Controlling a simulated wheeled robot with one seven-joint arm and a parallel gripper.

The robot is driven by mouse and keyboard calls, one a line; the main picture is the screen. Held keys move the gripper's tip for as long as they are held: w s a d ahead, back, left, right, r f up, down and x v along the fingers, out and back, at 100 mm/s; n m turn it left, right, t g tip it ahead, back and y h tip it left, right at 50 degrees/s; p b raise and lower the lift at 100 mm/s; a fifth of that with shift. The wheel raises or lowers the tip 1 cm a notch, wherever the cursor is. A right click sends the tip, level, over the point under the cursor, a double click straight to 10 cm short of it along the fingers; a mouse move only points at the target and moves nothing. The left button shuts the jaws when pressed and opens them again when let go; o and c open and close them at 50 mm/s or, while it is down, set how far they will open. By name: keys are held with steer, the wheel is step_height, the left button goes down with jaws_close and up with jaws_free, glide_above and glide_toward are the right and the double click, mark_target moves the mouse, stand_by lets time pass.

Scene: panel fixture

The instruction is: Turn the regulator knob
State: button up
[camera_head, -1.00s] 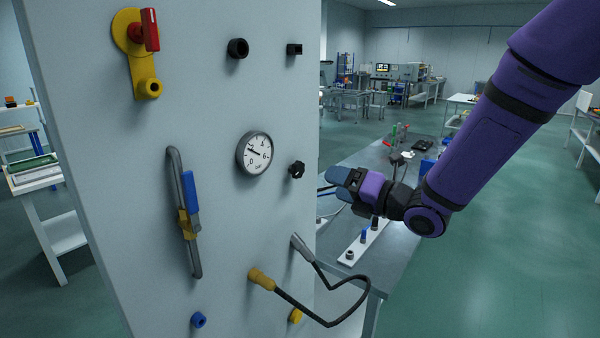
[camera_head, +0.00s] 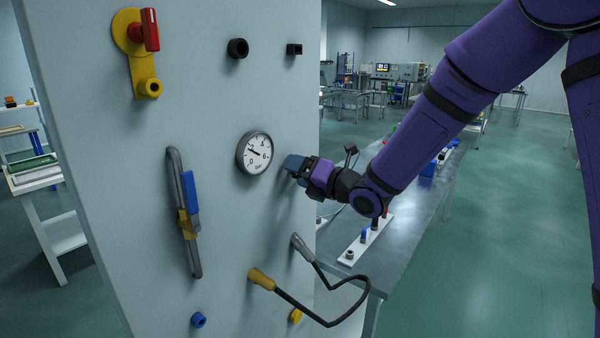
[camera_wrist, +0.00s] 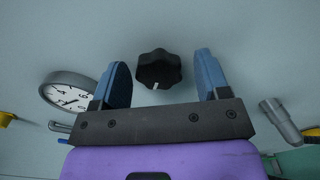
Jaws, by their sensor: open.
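The regulator knob (camera_wrist: 159,69) is black and lobed, with a white mark on its edge. In the wrist view it sits on the grey panel between the two blue fingers of my gripper (camera_wrist: 165,80), with a gap on each side. In the head view my gripper (camera_head: 292,166) is at the panel, right of the gauge, and hides the knob. My gripper is open and holds nothing. The round white gauge (camera_head: 255,154) is left of it; it also shows at the left in the wrist view (camera_wrist: 69,92).
A grey plug (camera_head: 301,245) and a yellow plug (camera_head: 262,279) joined by a dark cable are below my gripper. A blue-handled valve (camera_head: 191,194) and a red-handled switch (camera_head: 150,30) are on the panel's left. A workbench (camera_head: 413,222) stands behind on the right.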

steer(key=c, duration=0.9)
steer(key=shift+m, duration=0.4)
steer(key=n, duration=3.3)
steer(key=shift+w+d+n, duration=0.2)
steer(key=shift+n, duration=0.2)
